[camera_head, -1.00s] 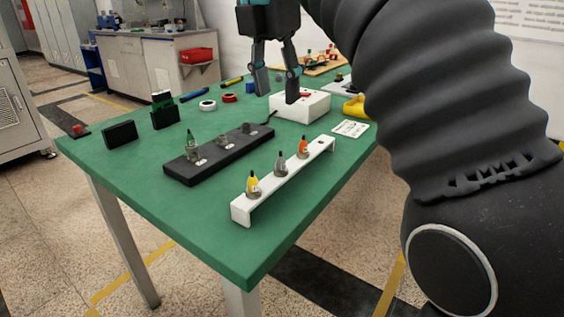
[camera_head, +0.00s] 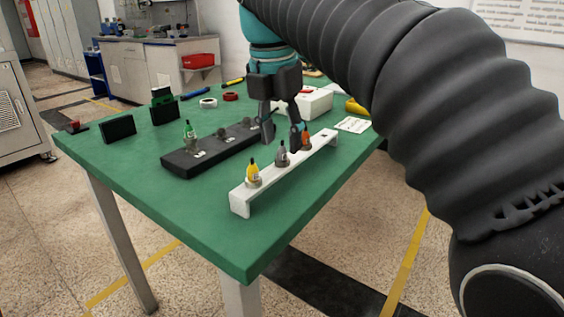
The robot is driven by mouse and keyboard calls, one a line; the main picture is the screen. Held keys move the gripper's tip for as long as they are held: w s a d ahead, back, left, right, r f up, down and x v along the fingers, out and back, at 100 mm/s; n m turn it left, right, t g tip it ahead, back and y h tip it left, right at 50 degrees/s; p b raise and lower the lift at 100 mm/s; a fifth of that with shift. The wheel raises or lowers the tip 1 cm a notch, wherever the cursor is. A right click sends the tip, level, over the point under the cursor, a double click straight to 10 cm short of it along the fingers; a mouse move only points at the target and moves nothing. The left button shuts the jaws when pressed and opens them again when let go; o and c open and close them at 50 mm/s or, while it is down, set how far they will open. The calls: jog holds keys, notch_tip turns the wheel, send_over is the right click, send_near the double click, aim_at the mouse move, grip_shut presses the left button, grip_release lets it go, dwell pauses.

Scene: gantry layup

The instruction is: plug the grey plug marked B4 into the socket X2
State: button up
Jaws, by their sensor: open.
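The grey plug (camera_head: 282,158) stands upright in the white rack (camera_head: 241,205), between a yellow plug (camera_head: 253,174) and an orange plug (camera_head: 305,140). Its B4 mark is too small to read. The black socket strip (camera_head: 180,166) lies behind the rack, with a green plug (camera_head: 189,134) upright at its left end and free sockets to the right. I cannot read which socket is X2. My gripper (camera_head: 281,145) is open, fingers pointing down, close to the grey plug, seemingly just behind or above it. I cannot tell if it touches. The fingers partly cover the strip's right end.
A white box (camera_head: 316,103) with a red part stands behind the gripper. A white card (camera_head: 352,125) lies at right. The green table's front left (camera_head: 150,185) is clear.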

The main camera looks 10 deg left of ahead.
notch_tip(320, 180, down, 2)
jog(key=shift+w+f, duration=0.1)
jog(key=shift+w, duration=0.05)
jog(key=shift+d, duration=0.1)
grip_shut()
